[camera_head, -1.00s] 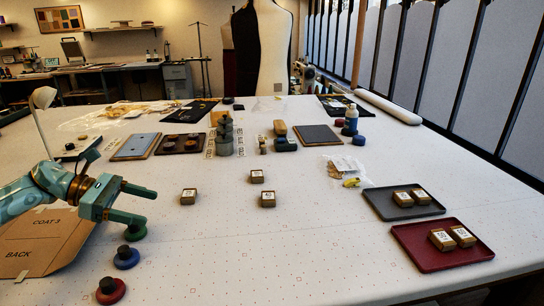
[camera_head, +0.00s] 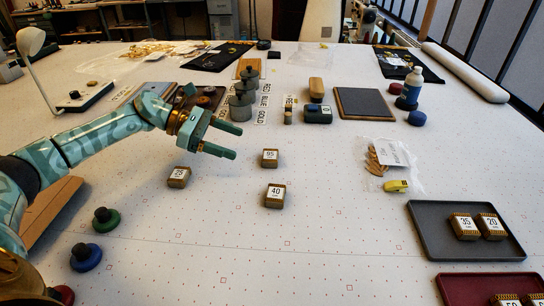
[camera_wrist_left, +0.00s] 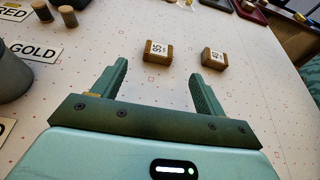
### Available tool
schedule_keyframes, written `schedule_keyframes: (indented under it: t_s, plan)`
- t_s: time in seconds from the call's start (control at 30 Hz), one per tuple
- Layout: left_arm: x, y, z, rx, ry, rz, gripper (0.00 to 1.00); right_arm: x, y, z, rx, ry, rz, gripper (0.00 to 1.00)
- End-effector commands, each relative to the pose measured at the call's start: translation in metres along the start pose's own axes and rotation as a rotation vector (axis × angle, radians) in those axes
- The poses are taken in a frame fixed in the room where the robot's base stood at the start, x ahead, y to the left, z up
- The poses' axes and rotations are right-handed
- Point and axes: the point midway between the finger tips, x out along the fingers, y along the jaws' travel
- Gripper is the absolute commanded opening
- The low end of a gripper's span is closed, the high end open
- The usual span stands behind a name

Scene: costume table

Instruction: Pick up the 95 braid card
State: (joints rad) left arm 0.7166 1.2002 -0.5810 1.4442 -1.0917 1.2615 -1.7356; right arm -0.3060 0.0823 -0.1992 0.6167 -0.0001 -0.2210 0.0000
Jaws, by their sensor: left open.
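The 95 braid card (camera_head: 270,158) is a small brown block with a white label on the bare table. It also shows in the left wrist view (camera_wrist_left: 158,52), ahead of and roughly between my fingers. My left gripper (camera_head: 237,142) is open and empty, to the left of the 95 card and apart from it. Its two fingers also show in the left wrist view (camera_wrist_left: 158,72). The 40 card (camera_head: 275,195) lies just in front of the 95 card. Another card (camera_head: 179,177) lies to the left, its number hard to read. My right gripper is out of view.
A grey tray (camera_head: 433,245) holds the 35 and 20 cards at right; a dark red tray (camera_head: 455,288) is in front of it. Grey stacked cylinders (camera_head: 240,108) and label strips stand behind the gripper. Green and blue knobbed discs are at left.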

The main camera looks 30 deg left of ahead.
Motion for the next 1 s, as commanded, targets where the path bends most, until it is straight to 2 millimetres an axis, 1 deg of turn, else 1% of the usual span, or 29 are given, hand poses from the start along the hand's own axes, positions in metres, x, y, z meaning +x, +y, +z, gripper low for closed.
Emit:
schedule_keyframes:
  t_s: [0.03,0.1,0.37,0.5,0.6,0.7,0.87,0.9,0.97,1.0]
  plan:
    - [0.011,0.000,0.000,0.001,-0.002,-0.001,0.73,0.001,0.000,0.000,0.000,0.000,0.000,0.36]
    - [0.021,0.001,0.000,0.001,-0.002,0.000,0.73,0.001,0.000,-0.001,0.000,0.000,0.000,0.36]
    - [0.040,0.001,-0.002,0.001,-0.001,0.001,0.73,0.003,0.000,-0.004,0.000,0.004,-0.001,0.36]
    - [0.062,0.002,-0.008,0.000,-0.001,-0.001,0.73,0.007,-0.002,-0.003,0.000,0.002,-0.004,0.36]
    - [0.078,0.002,-0.008,0.000,-0.002,0.000,0.73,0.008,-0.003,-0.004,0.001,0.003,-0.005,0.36]
    - [0.084,0.002,-0.007,0.000,0.001,0.001,0.73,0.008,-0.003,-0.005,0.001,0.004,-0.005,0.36]
    - [0.084,0.002,-0.007,0.000,0.001,0.002,0.73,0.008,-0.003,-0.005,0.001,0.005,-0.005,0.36]
    - [0.083,0.002,-0.007,0.000,0.001,0.002,0.62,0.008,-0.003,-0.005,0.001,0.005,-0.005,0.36]
    - [0.083,0.002,-0.007,0.000,0.001,0.002,0.45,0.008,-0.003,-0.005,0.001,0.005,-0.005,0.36]
    - [0.083,0.002,-0.007,0.000,0.001,0.002,0.34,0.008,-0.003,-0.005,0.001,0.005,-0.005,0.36]
